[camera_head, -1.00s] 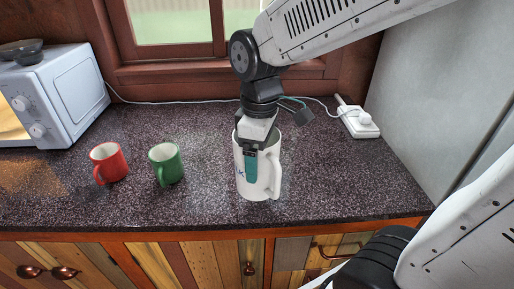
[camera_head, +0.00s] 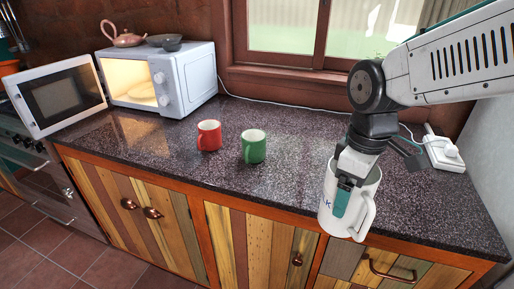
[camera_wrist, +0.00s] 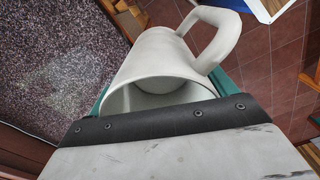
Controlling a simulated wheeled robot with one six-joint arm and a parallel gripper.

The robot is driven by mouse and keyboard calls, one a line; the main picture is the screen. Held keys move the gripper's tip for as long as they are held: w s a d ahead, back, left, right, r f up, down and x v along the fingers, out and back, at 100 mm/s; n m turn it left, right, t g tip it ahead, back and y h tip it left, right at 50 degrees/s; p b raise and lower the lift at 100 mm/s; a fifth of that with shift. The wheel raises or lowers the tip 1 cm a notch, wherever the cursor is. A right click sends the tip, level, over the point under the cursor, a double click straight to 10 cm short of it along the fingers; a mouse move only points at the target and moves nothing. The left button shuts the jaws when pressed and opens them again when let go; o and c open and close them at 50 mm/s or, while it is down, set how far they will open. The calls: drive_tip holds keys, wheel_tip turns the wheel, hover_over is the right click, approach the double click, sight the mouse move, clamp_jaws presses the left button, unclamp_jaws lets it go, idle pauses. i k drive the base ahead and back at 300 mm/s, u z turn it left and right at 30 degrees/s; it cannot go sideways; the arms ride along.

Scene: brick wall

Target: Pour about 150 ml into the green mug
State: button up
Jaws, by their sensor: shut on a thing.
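A white jug (camera_head: 358,212) with a handle is in my gripper (camera_head: 345,196), which is shut on its wall at the near edge of the counter. The jug appears upright in the head view. In the wrist view the white jug (camera_wrist: 160,58) shows its open mouth and handle; its inside looks pale, and I cannot tell how much liquid it holds. The green mug (camera_head: 253,148) stands upright on the counter, left of my gripper and apart from it. Its inside cannot be made out.
A red mug (camera_head: 208,136) stands just left of the green mug. A white microwave (camera_head: 190,82) with its door open is at the back left, with a teapot (camera_head: 122,36) and dark bowls on top. A socket block (camera_head: 443,153) with a cable lies at the right. Counter between mugs and jug is clear.

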sight(253, 140)
drive_tip(key=k, duration=0.6)
drive_tip(key=u, duration=1.7)
drive_tip(key=i, duration=1.3)
drive_tip(key=z, duration=2.2)
drive_tip(key=i, duration=0.5)
